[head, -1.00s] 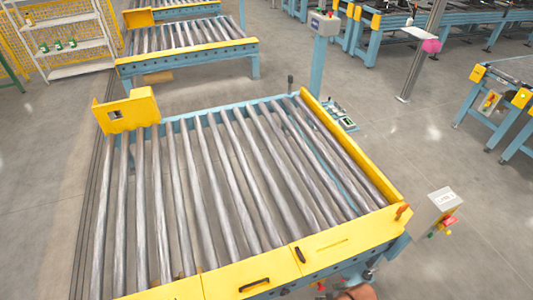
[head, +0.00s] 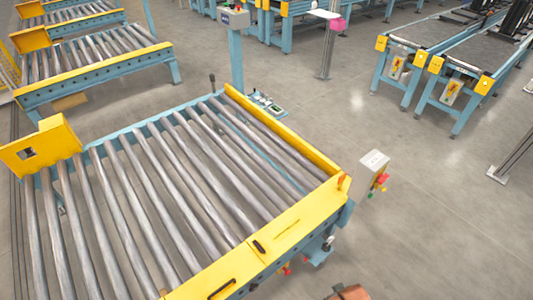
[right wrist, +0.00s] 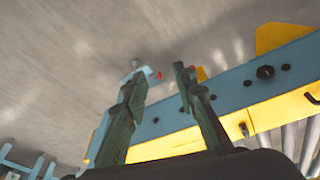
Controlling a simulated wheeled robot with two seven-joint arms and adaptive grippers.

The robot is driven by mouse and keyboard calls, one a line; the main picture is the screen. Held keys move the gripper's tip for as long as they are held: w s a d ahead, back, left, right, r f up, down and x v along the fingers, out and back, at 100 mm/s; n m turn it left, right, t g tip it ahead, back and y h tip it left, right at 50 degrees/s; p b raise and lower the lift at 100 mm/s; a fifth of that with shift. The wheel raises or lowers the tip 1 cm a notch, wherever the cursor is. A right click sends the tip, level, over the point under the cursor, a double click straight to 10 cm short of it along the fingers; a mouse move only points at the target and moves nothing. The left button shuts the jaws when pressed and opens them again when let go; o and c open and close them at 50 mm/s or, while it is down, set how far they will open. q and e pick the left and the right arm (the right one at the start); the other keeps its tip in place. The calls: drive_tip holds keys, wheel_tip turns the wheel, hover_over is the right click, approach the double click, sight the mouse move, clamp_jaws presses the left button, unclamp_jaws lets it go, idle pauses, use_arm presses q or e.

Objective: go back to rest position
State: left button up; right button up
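My right gripper (right wrist: 158,78) shows in the right wrist view. Its two dark green fingers stand apart with nothing between them, so it is open and empty. Beyond the fingers, that view shows the blue and yellow side of a roller conveyor (right wrist: 232,88) and grey floor. My left gripper is not in view. Neither gripper shows in the head view.
The roller conveyor (head: 150,195) with yellow edges fills the lower left of the head view and holds no load. A grey control box (head: 373,168) stands beside its right corner. Two more conveyors (head: 440,75) stand at the upper right.

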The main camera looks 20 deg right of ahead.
drive_tip(key=s+a+f+g, duration=0.1)
drive_tip(key=s+f, duration=0.2)
drive_tip(key=f, duration=0.9)
drive_tip(key=s+f, duration=0.2)
drive_tip(key=f, duration=0.9)
drive_tip(key=s+f+n+g, duration=0.1)
drive_tip(key=s+f, duration=1.4)
drive_tip(key=s, duration=0.3)
drive_tip(key=shift+s+y, duration=0.3)
drive_tip(key=shift+s, duration=0.1)
drive_tip(key=shift+a, duration=0.1)
